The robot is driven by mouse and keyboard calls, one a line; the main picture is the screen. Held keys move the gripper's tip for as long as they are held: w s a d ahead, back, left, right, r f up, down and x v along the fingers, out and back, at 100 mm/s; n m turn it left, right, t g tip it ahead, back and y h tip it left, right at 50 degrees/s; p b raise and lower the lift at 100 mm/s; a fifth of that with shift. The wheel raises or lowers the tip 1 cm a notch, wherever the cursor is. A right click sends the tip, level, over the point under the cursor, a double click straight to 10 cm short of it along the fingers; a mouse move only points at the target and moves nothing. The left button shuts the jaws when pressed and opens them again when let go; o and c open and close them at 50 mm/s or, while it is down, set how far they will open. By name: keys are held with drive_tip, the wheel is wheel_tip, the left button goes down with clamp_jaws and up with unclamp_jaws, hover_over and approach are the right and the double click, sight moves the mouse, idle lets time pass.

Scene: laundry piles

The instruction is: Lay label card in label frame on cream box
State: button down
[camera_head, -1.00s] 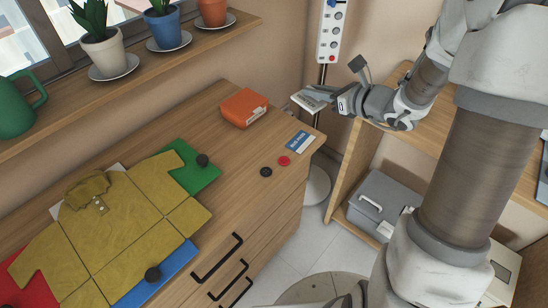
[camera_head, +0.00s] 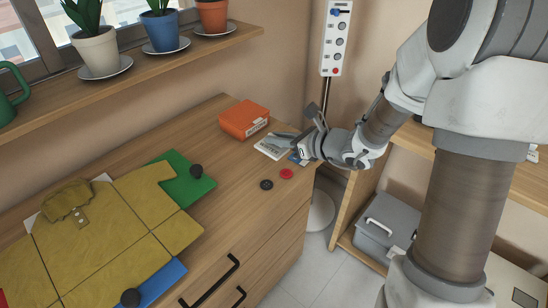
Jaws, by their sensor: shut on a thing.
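My gripper (camera_head: 288,139) is at the dresser's far right end. It is shut on a pale printed card (camera_head: 271,148), apparently the label card, which lies low over the dresser top beside the orange box. I cannot tell whether the card touches the wood. A blue and white card (camera_head: 298,158) on the dresser is mostly hidden by my gripper. Part of a cream box (camera_head: 505,276) shows low at the right edge. A dark-edged rectangle (camera_head: 525,297) on it may be the label frame, cut by the picture's bottom.
On the dresser (camera_head: 232,200) are the orange box (camera_head: 244,119), a red disc (camera_head: 286,174), a black disc (camera_head: 266,184) and a mustard shirt (camera_head: 108,235) on coloured boards. A grey lidded box (camera_head: 386,225) sits low in the shelf. A control panel (camera_head: 336,40) stands behind my gripper.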

sight(274, 152)
drive_tip(key=shift+a+f, duration=0.45)
drive_tip(key=shift+a, duration=0.05)
drive_tip(key=shift+f+b, duration=0.95)
drive_tip(key=shift+f, duration=0.85)
drive_tip(key=shift+f, duration=0.25)
drive_tip(key=c, duration=0.9)
unclamp_jaws()
drive_tip(key=shift+r, duration=0.1)
